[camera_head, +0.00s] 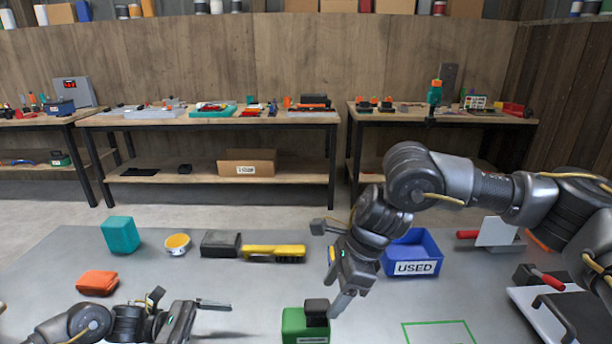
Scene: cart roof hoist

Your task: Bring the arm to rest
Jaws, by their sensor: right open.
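My right arm reaches in from the right. Its gripper (336,287) points down over the table, open with nothing between its fingers. One fingertip is close to the right side of a green block with a black top (293,322); I cannot tell whether they touch. My left arm lies low at the bottom left. Its gripper (207,317) points right, left of the green block, and its jaw opening is unclear.
On the grey table (60,256) are a teal block (121,235), an orange block (97,283), a yellow ring (177,242), a black-and-yellow tool (272,252) and a blue bin marked USED (413,254). A green outline (438,322) and a red-handled tool (547,279) are right.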

